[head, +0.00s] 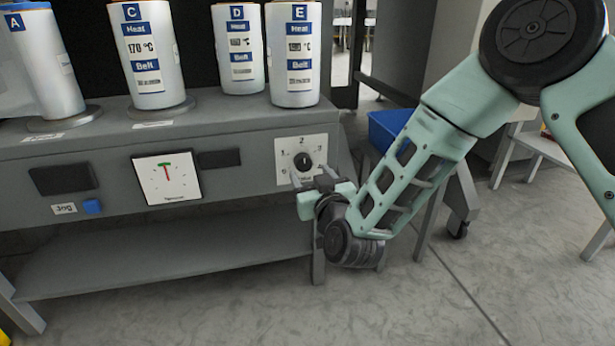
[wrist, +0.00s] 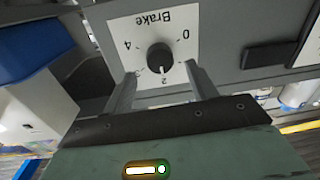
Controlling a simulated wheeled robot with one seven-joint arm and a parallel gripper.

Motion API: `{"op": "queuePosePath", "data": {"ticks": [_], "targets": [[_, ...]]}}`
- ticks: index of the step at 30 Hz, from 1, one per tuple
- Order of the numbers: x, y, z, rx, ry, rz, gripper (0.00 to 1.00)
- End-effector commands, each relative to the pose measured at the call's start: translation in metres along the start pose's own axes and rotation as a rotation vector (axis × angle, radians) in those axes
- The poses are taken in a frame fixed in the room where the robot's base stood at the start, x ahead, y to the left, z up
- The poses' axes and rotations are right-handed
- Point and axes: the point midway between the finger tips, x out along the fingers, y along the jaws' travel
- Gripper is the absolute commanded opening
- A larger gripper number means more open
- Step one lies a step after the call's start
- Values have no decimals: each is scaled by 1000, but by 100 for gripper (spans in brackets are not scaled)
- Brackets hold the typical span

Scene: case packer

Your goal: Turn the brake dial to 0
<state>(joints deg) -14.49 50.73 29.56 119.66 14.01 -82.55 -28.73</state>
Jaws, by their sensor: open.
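The brake dial is a round black knob (wrist: 160,57) on a white square plate (wrist: 185,22) marked "Brake" with numbers around it. The wrist view shows it upside down, with 0 at the right, 4 at the left and 2 below. A small light mark on the knob's lower edge appears to point at 2. In the head view the knob (head: 303,160) is on the bench's front face. My gripper (wrist: 161,82) is open, its two fingers in front of the plate on either side of the knob, with no clear contact. It partly covers the plate's lower part in the head view (head: 311,182).
Labelled rolls C (head: 151,75) and E (head: 293,77) stand on the bench top among others. A blue bin (head: 385,130) stands right of the bench. The floor in front is clear.

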Motion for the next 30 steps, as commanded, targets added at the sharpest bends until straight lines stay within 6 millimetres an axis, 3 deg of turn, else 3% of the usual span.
{"op": "queuePosePath", "data": {"ticks": [6,18,23,30], "targets": [[27,0,1,1,1,1,58],[33,0,0,0,-1,0,58],[33,0,0,0,-1,0,13],[33,0,-1,-9,-1,-1,13]]}}
